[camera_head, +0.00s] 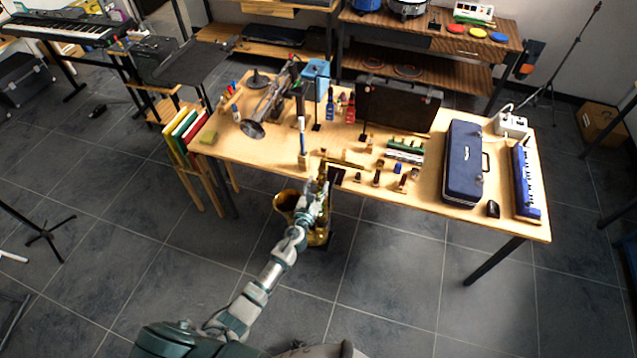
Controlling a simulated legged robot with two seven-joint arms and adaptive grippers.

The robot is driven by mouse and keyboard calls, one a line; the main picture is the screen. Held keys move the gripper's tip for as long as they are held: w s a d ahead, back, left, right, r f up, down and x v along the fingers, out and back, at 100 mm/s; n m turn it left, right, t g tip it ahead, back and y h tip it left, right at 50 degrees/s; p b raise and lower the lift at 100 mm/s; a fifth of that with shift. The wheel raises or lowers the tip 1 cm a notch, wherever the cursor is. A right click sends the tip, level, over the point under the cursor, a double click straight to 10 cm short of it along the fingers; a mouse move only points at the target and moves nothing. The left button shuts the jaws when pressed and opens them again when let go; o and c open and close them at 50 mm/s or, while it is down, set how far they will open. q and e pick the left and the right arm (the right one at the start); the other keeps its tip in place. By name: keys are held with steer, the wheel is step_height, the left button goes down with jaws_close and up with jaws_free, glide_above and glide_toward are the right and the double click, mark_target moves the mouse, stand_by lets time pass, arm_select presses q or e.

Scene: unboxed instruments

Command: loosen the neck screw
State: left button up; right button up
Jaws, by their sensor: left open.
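A golden brass instrument, which looks like a saxophone (286,201), stands at the front edge of the wooden table. Its bell opens upward left of my arm, and its lower body shows near the floor. My left gripper (322,184) is at the instrument's upper body, in front of the table edge. Its jaws are open, and I cannot tell whether they touch the brass. The neck screw is too small to make out and is partly covered by my gripper. My right gripper is out of view.
The wooden table (350,200) holds small mouthpieces and bottles in its middle. A dark blue case (463,165) and a blue keyboard instrument (525,183) lie at the right. The tiled floor (400,290) in front is clear.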

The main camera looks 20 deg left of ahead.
arm_select(q)
steer(key=shift+w, duration=0.75)
steer(key=shift+a, duration=0.1)
jaws_close()
